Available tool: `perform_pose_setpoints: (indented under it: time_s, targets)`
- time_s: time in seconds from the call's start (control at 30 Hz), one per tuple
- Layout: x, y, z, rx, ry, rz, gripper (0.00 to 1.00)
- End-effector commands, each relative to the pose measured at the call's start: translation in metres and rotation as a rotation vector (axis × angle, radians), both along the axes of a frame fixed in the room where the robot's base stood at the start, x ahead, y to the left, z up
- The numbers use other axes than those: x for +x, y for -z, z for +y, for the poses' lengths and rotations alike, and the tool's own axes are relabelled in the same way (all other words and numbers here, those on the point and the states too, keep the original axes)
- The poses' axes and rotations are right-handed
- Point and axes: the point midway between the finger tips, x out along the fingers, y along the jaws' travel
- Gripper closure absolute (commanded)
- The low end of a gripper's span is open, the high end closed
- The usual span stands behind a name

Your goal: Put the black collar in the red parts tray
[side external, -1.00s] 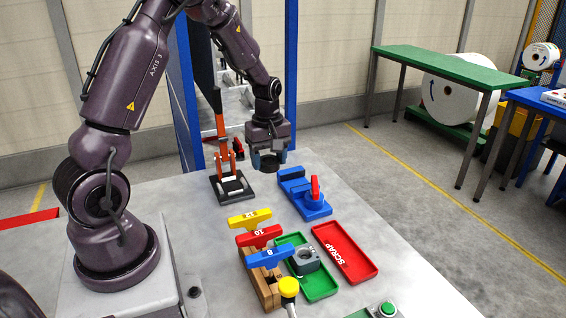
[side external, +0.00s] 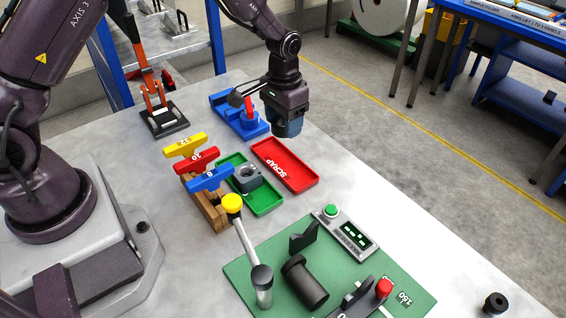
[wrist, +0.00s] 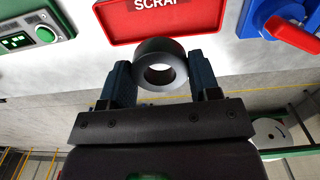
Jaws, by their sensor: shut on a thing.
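My gripper (side external: 288,127) is shut on a black collar, a thick dark ring. In the wrist view the collar (wrist: 160,47) is clamped between the two blue fingers of my gripper (wrist: 161,72), its hole facing the camera. The side view hides the collar behind the fingers. The red tray (side external: 302,181), marked SCRAP, lies on the bench, and my gripper is in the air by its far right end in the picture. The tray also shows just beyond the collar in the wrist view (wrist: 115,24). The collar is held apart from the tray.
A green tray (side external: 262,207) with a grey block is left of the red one. A blue fixture (side external: 228,104) with a red handle stands behind. Yellow, red and blue T-handles (side external: 210,178) stand at left. Another black ring (side external: 495,303) lies at front right.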

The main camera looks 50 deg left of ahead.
Motion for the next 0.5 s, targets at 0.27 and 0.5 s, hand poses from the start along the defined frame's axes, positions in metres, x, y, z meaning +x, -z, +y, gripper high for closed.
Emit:
perform_pose_setpoints:
  time_s: [0.27, 0.5]
  targets:
    - [-0.001, 0.045, 0.0, 0.0, 0.032, 0.005, 0.76]
    - [0.0, 0.071, 0.0, 0.0, 0.031, 0.002, 0.76]
